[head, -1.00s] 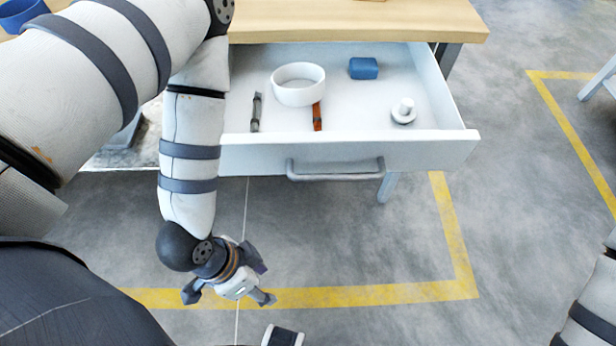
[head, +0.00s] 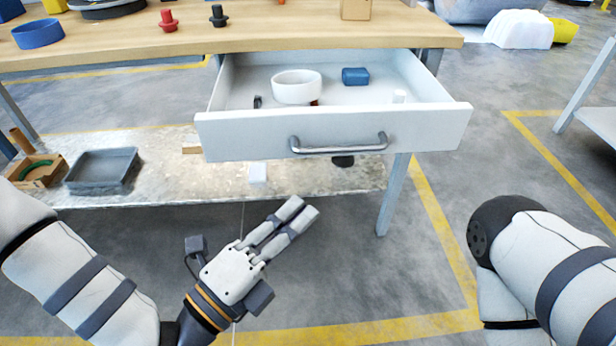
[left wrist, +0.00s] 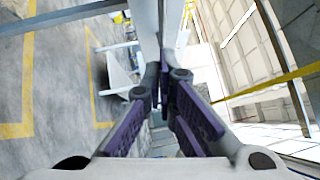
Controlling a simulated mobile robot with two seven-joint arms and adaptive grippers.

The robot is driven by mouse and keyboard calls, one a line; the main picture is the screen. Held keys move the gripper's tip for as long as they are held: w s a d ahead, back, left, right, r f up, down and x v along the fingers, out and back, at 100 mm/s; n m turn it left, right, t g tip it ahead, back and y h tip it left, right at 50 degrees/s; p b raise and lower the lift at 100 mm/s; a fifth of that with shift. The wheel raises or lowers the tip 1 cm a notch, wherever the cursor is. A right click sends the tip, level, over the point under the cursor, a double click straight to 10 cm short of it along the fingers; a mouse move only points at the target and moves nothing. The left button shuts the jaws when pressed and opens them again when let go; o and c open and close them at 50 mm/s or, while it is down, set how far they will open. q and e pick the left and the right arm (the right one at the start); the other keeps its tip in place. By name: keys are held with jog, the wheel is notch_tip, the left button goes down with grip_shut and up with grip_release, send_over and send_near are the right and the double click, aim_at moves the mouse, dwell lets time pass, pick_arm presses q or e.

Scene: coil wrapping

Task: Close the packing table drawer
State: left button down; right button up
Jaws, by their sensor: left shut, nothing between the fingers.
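The white packing table drawer (head: 240,133) is pulled well out from under the wooden top in the head view. Its grey bar handle (head: 340,146) runs across the middle of the front panel. My left gripper (head: 305,214) is below and in front of the drawer, apart from the handle, with its fingers shut, empty and pointing up and to the right. The left wrist view shows the closed fingers (left wrist: 165,70) with nothing clear between them. My right arm shows at the lower right, but its gripper is outside the view.
Inside the drawer are a white ring (head: 296,88) and a blue block (head: 355,76). The wooden tabletop (head: 290,36) holds a blue ring (head: 38,34) and red and black knobs. A lower shelf (head: 200,180) carries a grey tray (head: 102,170). A table leg (head: 392,195) stands below the drawer's right side.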

pick_arm(q)
jog(key=w+d+r, duration=0.1)
jog(key=w+d, duration=0.2)
jog(key=w, duration=0.4)
jog(key=shift+r, duration=0.15)
pick_arm(e)
jog(key=shift+s+f, duration=0.15)
pick_arm(q)
jog(key=shift+w, duration=0.1)
